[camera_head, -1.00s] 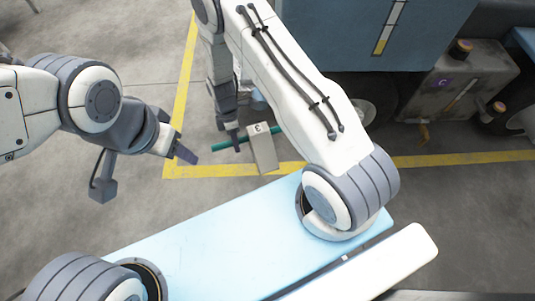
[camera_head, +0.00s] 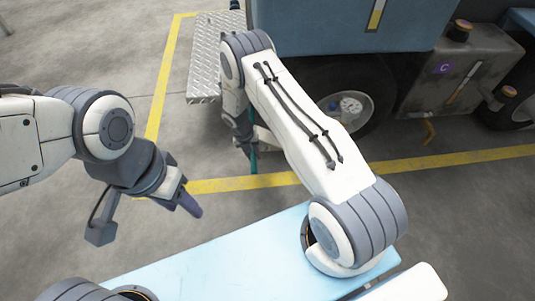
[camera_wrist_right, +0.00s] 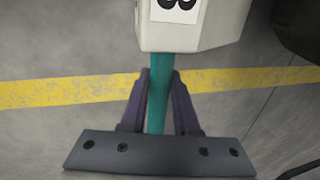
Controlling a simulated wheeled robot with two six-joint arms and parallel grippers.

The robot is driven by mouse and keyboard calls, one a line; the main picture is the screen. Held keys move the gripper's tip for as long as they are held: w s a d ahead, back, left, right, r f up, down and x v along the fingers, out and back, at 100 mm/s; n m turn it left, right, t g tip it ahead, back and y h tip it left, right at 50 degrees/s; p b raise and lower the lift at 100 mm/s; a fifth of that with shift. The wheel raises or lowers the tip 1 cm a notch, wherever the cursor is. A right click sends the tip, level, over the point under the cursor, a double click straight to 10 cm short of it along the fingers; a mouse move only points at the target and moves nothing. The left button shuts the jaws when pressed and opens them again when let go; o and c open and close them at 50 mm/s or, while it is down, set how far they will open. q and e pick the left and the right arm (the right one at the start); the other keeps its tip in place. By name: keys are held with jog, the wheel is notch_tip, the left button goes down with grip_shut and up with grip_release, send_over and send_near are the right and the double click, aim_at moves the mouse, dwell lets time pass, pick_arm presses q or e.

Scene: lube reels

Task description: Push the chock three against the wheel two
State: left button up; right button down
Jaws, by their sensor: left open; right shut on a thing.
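The chock three is a pale block (camera_wrist_right: 195,30) with a teal bar handle (camera_wrist_right: 158,105). A label with a partly cut-off dark mark shows on it in the right wrist view. My right gripper (camera_wrist_right: 160,80) is shut on the handle. In the head view this gripper (camera_head: 250,150) is low near the truck, and my arm hides most of the chock. A dark wheel (camera_head: 374,76) with a pale hub stands under the blue truck, to the right of the chock; its number is not visible. I cannot tell whether chock and wheel touch. My left gripper (camera_head: 188,200) is open and empty.
The blue truck body (camera_head: 350,30) overhangs the wheel. A metal tread-plate step (camera_head: 203,75) is left of it. A grey box (camera_head: 460,75) marked C stands right of the wheel. A yellow floor line (camera_head: 420,163) crosses the floor. The floor at left is clear.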

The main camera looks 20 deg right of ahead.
jog(key=shift+w+d+f+n, duration=0.1)
jog(key=shift+w+d+n, duration=0.05)
jog(key=shift+d, duration=0.25)
jog(key=shift+w+d+f+n, duration=0.1)
jog(key=shift+w+d+n, duration=0.05)
jog(key=shift+d, duration=0.25)
jog(key=f+b, duration=0.1)
jog(key=d+f+b, duration=0.1)
jog(key=f+b, duration=0.2)
jog(key=shift+s+d+f, duration=0.2)
jog(key=shift+s+d, duration=0.1)
jog(key=shift+d, duration=0.1)
jog(key=shift+d+r, duration=0.2)
jog(key=shift+d, duration=0.1)
jog(key=shift+s+d, duration=0.2)
jog(key=shift+d, duration=0.15)
jog(key=shift+s+d+f+p, duration=0.1)
jog(key=shift+s+d+p, duration=0.2)
jog(key=shift+d, duration=0.6)
jog(key=shift+s+d+p, duration=0.25)
jog(key=shift+d+p, duration=0.1)
jog(key=shift+d, duration=0.6)
jog(key=shift+s+d+f+p, duration=0.1)
jog(key=shift+s+d+p, duration=0.2)
jog(key=shift+d, duration=0.6)
jog(key=c, duration=0.6)
grip_release()
